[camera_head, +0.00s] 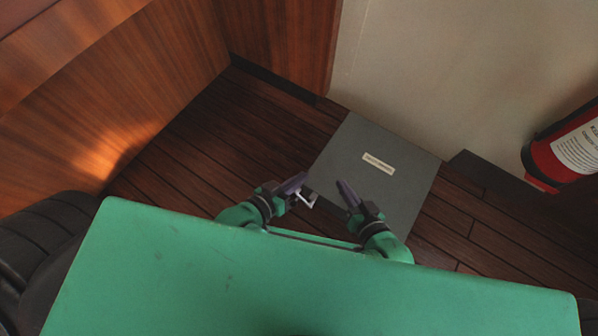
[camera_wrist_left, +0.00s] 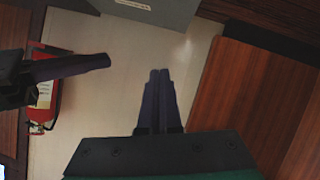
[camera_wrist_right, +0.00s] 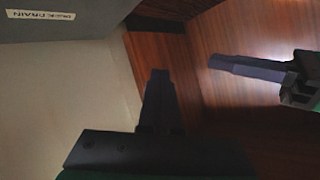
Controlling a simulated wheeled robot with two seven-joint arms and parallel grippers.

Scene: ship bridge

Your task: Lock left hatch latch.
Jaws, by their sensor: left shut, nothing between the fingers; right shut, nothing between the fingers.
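The grey square hatch (camera_head: 375,150) lies in the wooden floor with a pale label on it. It also shows at the top of the left wrist view (camera_wrist_left: 175,14) and top left of the right wrist view (camera_wrist_right: 70,28). A small light metal latch (camera_head: 309,199) shows at the hatch's left edge, just beside my left gripper (camera_head: 302,178); whether they touch I cannot tell. My left gripper is shut and empty. My right gripper (camera_head: 343,184) is shut and empty, over the hatch to the right of the latch. My green body hides the hatch's near side.
A red fire extinguisher (camera_head: 562,150) hangs by the pale wall (camera_head: 430,70) at the right. Wooden panelling (camera_head: 110,110) stands at the left and back. Bare dark floor (camera_head: 235,125) lies left of the hatch, with a strip (camera_head: 470,215) at its right.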

